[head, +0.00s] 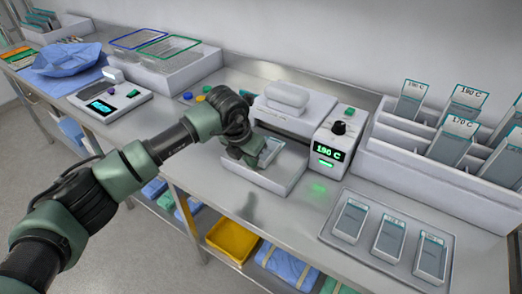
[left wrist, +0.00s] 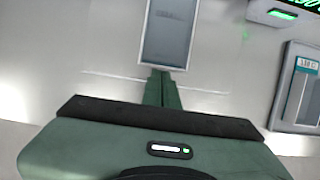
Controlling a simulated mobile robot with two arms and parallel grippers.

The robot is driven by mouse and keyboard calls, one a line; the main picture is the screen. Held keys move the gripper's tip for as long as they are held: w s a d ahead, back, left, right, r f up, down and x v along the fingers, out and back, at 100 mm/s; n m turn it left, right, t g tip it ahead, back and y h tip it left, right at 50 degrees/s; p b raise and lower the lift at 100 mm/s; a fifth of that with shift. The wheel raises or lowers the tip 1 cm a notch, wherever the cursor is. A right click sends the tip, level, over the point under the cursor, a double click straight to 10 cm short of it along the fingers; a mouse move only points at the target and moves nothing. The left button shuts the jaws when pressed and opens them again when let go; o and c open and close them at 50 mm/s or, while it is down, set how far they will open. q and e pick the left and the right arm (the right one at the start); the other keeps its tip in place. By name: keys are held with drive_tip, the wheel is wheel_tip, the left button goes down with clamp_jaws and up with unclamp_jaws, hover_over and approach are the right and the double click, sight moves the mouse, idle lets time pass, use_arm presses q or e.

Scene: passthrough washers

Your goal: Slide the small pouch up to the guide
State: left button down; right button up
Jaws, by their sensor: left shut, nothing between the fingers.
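The small pouch (left wrist: 170,32) is a clear, grey-blue rectangle with a pale border, lying flat at the top of the left wrist view. In the head view the pouch (head: 271,150) shows partly behind my left gripper (head: 250,160), on the pale shelf (head: 265,181) in front of the sealer (head: 292,118). My left gripper (left wrist: 162,88) is shut and empty, fingers pointing at the pouch's near short edge. The fingertips are at or very near that edge; I cannot tell if they touch. I cannot pick out the guide for certain. My right gripper is not in view.
A control box (head: 334,143) reading 190 C stands right of the sealer. A grey tray (head: 335,239) with 3 pouches lies front right, below a white rack (head: 440,170) of labelled pouches. A printer-like device (head: 108,104) and blue cloth (head: 68,60) are at left.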

use_arm(q)
drive_tip(key=shift+w+d+b, duration=0.8)
drive_tip(key=shift+w+b, duration=0.1)
drive_tip(key=shift+w, duration=0.15)
drive_tip(key=shift+w+d+b, duration=0.75)
drive_tip(key=shift+w+b, duration=0.1)
drive_tip(key=shift+w, duration=0.15)
drive_tip(key=shift+r, duration=0.25)
drive_tip(key=s+r+p, duration=0.1)
drive_tip(key=a+r+p, duration=0.1)
drive_tip(key=shift+s+a+r, duration=0.2)
drive_tip(key=shift+s+r, duration=0.2)
drive_tip(key=shift+s+a+r+p, duration=0.2)
drive_tip(key=shift+s+r+p, duration=0.15)
drive_tip(key=shift+r+p, duration=0.05)
drive_tip(key=shift+d, duration=0.1)
